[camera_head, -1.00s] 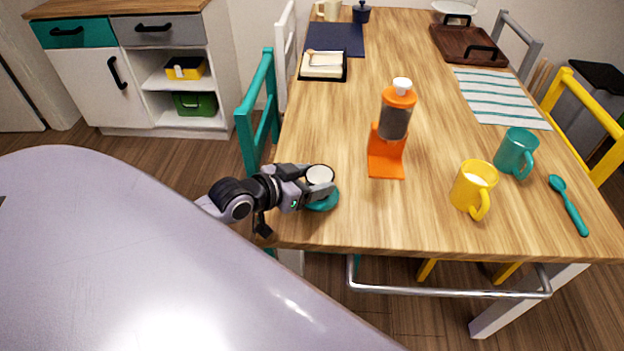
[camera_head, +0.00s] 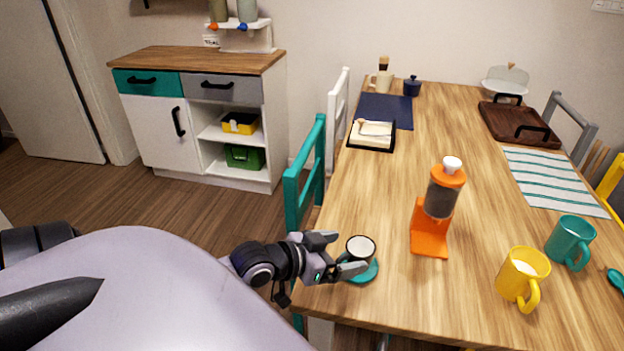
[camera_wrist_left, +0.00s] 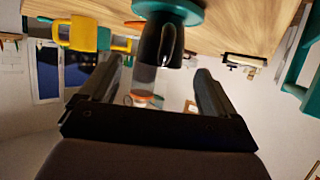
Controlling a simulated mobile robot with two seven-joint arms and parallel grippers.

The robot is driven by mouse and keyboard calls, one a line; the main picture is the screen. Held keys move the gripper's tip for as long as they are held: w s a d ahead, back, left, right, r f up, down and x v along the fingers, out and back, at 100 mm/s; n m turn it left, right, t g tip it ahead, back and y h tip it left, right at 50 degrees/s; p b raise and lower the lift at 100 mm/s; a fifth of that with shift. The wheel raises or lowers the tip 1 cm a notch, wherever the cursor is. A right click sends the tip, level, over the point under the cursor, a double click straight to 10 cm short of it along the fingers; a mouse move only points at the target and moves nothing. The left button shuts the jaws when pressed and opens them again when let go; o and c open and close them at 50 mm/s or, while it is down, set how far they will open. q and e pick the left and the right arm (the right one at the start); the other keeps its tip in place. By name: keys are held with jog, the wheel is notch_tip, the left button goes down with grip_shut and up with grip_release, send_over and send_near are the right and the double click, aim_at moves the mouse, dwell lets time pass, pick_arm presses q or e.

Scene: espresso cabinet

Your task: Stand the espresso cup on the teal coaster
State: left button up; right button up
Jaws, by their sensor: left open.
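The small dark espresso cup (camera_head: 360,249) with a white inside stands upright on the teal coaster (camera_head: 372,275) at the table's near left corner. In the left wrist view, which is upside down, the cup (camera_wrist_left: 168,42) and its handle show, with its base on the coaster (camera_wrist_left: 185,12). My left gripper (camera_head: 345,254) is open, its fingers spread on either side of the cup's near side. In the wrist view a gap shows between each finger and the cup. My right gripper is not in view.
An orange dispenser (camera_head: 432,225) stands to the right of the cup. A yellow mug (camera_head: 520,275) and a teal mug (camera_head: 568,240) stand farther right. A teal chair (camera_head: 305,190) is by the table's left edge. The table between cup and dispenser is clear.

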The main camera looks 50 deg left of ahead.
pick_arm(q)
jog(key=v, duration=0.8)
jog(key=shift+s, duration=0.2)
dwell(0.4)
jog(key=s+d+f+g+y, duration=0.3)
jog(key=s+d+f+g, duration=0.4)
jog(key=s+d+g, duration=0.45)
jog(key=w+f+t+h+p, duration=0.1)
jog(key=w+f+t+h, duration=0.1)
jog(key=w+f+t, duration=0.3)
notch_tip(320, 180, down, 4)
jog(key=d+t, duration=0.1)
jog(key=t, duration=0.3)
jog(key=shift+w, duration=0.2)
